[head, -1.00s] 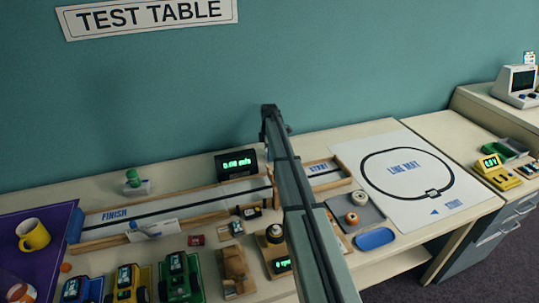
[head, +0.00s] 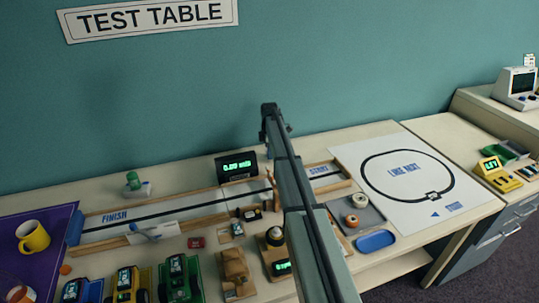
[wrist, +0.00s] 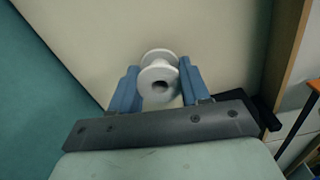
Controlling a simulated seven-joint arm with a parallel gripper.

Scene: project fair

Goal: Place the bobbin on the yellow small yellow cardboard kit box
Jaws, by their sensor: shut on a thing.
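In the wrist view, my gripper (wrist: 158,76) is shut on a white bobbin (wrist: 150,76). The bobbin sits between the two blue fingers, with one round flange and its dark centre hole facing the camera. A plain pale surface lies behind it. In the head view my arm crosses the middle of the picture, and neither the gripper nor the held bobbin can be made out there. I cannot pick out a small yellow cardboard kit box in either view.
The test table holds a track (head: 120,214), a dark display (head: 236,165), several toy vehicles, a yellow mug (head: 33,235), a grey tray (head: 372,212) with small round items, a blue dish (head: 376,239) and a white line mat (head: 450,218). A yellow device (head: 497,177) stands at right.

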